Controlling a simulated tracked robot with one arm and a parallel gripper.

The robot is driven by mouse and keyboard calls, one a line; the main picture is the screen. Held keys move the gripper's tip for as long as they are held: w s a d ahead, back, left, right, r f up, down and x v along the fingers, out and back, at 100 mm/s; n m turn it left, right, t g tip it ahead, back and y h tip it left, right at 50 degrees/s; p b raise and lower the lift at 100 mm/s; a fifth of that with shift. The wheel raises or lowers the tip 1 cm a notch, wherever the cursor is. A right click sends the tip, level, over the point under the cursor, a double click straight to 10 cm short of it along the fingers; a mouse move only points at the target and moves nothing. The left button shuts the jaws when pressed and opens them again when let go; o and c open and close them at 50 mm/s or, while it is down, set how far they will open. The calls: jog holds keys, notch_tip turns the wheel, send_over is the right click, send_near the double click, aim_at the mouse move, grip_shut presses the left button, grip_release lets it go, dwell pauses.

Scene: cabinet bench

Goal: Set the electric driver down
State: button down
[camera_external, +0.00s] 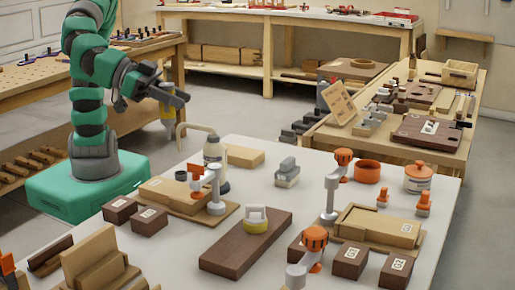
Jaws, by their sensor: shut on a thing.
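My gripper (172,96) is at the upper left, raised beyond the far left edge of the white table (335,165). It is shut on what looks like the electric driver (167,115), a small yellow and dark thing hanging just below the fingers. The driver is clear of the table, and its upper part is hidden by the dark gripper.
A yellow-and-white tool (256,220) sits on a dark brown board (225,258). Orange-topped fixtures, wooden trays and numbered dark blocks crowd the front and right. Some white tabletop is bare around the middle.

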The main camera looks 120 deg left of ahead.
jog(key=w+a+n+g+y, duration=0.2)
jog(key=w+a+n+y, duration=0.15)
jog(key=a, duration=0.85)
jog(key=w+a+n+g+y, duration=0.25)
jog(key=w+a, duration=0.25)
jog(key=a, duration=0.8)
jog(key=s+a+n+g+y, duration=0.3)
jog(key=a+n+g, duration=0.3)
jog(key=a, duration=1.8)
jog(key=shift+t, duration=0.25)
jog(key=shift+s+d+f+b, duration=0.1)
jog(key=shift+f+b, duration=0.75)
jog(key=shift+f, duration=4.6)
jog(key=shift+d+f+b, duration=0.1)
jog(key=shift+f+b, duration=0.7)
jog(key=shift+f, duration=4.65)
jog(key=shift+r, duration=0.1)
jog(key=c, duration=1.1)
grip_release()
jog(key=shift+o, duration=0.2)
